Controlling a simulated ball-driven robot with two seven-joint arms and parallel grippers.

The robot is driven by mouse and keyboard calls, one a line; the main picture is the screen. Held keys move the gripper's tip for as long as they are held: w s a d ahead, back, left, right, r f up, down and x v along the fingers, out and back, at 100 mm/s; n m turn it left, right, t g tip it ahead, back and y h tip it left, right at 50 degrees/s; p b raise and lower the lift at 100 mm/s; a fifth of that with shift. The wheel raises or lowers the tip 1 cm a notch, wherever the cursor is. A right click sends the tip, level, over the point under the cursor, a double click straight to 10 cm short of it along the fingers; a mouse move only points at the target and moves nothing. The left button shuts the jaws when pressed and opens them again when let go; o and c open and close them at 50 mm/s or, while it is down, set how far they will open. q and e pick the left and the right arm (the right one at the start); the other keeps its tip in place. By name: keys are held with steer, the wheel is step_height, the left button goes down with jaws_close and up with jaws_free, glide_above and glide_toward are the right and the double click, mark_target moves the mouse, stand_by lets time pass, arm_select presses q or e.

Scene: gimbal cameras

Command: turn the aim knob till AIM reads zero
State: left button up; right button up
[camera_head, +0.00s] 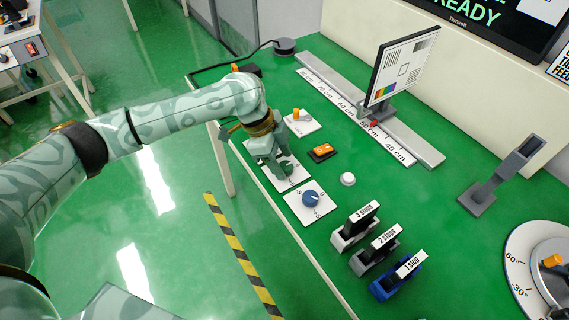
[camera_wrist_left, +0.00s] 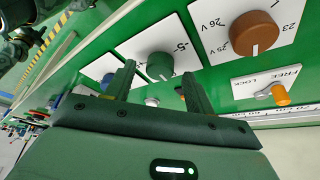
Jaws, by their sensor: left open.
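A green knob (camera_wrist_left: 160,66) on a white plate with a "5" mark shows in the left wrist view. A blue knob (camera_head: 310,198) with a white pointer line sits on the neighbouring white plate; it also shows in the left wrist view (camera_wrist_left: 110,77). I cannot read which knob is the aim knob. My left gripper (camera_head: 278,166) is open over the green knob's plate, and in the left wrist view its fingers (camera_wrist_left: 158,82) point at the green knob, one to each side. Contact cannot be told. No AIM reading is visible; the monitor (camera_head: 478,14) shows "READY". My right gripper is out of view.
A brown knob (camera_wrist_left: 254,33) and an orange FREE/LOCK lever (camera_wrist_left: 281,95) are near the gripper. An orange switch (camera_head: 322,151), a white button (camera_head: 347,179), several stop paddles (camera_head: 384,243), and a ruled rail (camera_head: 330,92) with a chart screen (camera_head: 402,65) stand on the green bench.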

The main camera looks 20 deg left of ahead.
arm_select(q)
steer(key=shift+d+f, duration=0.25)
steer(key=shift+f, duration=0.35)
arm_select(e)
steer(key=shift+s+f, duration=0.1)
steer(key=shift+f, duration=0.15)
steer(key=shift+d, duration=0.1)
arm_select(q)
steer(key=c, duration=1)
steer(key=shift+r+p, duration=0.25)
steer(key=shift+p, duration=0.15)
steer(key=n+t+p, duration=0.1)
steer(key=n+p, duration=0.2)
steer(key=p, duration=0.3)
steer(key=n+t+p, duration=0.1)
steer(key=n+p, duration=0.2)
steer(key=p, duration=0.3)
steer(key=shift+s+d+n+y, duration=0.1)
steer(key=shift+s+n+y, duration=0.05)
steer(key=shift+n+y, duration=0.25)
steer(key=shift+f+n+t+p, duration=0.15)
steer(key=shift+n+t+p, duration=0.3)
steer(key=shift+p, duration=0.35)
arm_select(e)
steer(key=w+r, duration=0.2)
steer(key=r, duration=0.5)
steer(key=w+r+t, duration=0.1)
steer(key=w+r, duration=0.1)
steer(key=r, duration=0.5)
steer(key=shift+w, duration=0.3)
